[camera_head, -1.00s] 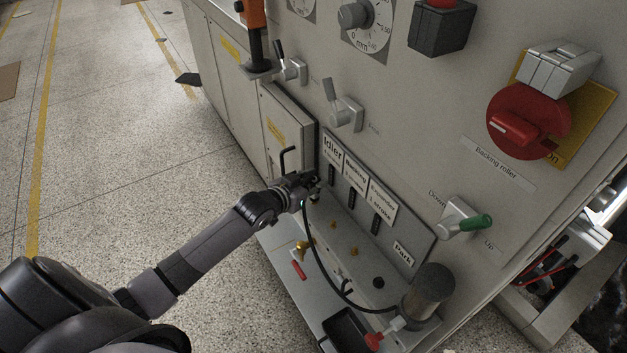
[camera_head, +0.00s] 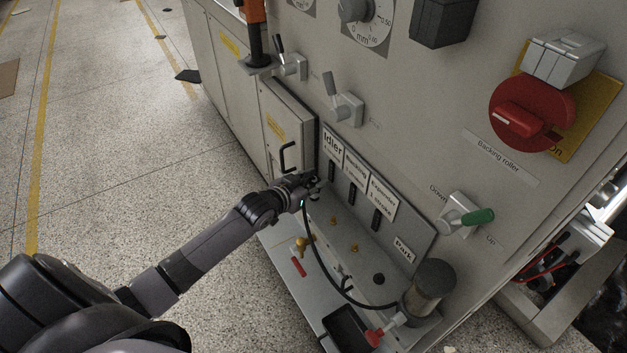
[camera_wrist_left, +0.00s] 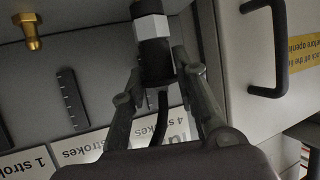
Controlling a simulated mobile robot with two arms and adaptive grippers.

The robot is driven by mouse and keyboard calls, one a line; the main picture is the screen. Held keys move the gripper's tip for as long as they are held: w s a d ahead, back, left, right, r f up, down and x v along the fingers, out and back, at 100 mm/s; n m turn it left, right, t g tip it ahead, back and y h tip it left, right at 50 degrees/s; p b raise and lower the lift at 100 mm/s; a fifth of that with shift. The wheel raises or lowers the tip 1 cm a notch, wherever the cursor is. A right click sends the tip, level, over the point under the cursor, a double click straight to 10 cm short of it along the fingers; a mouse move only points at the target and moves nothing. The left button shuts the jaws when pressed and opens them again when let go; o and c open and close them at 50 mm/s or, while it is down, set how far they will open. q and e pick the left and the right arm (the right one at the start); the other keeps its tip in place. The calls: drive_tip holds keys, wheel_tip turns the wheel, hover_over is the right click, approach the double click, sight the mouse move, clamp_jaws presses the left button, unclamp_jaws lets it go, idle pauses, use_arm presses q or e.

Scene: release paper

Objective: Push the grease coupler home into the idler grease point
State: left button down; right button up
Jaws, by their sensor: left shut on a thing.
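My left gripper (camera_head: 312,186) is at the grease panel, below the "Idler" label (camera_head: 332,143). In the left wrist view the gripper (camera_wrist_left: 162,80) is shut on the grease coupler (camera_wrist_left: 152,32), a black cylinder with a white band. The black hose (camera_wrist_left: 161,112) runs back from the coupler between the fingers; in the head view the hose (camera_head: 313,250) loops down to the pump. The idler grease point is hidden behind the coupler and gripper, so I cannot tell whether they touch. A brass grease point (camera_wrist_left: 31,30) shows beside the coupler. My right gripper is not in view.
Brass points (camera_head: 334,220) sit along the ledge. The "Park" label (camera_head: 403,255) and cylindrical pump (camera_head: 431,287) are at the lower right. A cabinet door handle (camera_wrist_left: 279,50) is close beside the gripper. A red-handled part (camera_head: 374,338) and black tray (camera_head: 346,332) are below.

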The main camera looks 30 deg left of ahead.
use_arm(q)
drive_tip(key=shift+f, duration=0.2)
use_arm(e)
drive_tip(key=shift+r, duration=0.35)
use_arm(q)
drive_tip(key=c, duration=1.6)
unclamp_jaws()
drive_tip(key=o, duration=0.4)
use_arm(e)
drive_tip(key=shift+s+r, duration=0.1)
use_arm(q)
drive_tip(key=shift+s, duration=0.1)
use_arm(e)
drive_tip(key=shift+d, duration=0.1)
use_arm(q)
drive_tip(key=shift+s, duration=0.25)
drive_tip(key=v, duration=1.1)
drive_tip(key=shift+s+r, duration=0.1)
drive_tip(key=shift+r, duration=0.15)
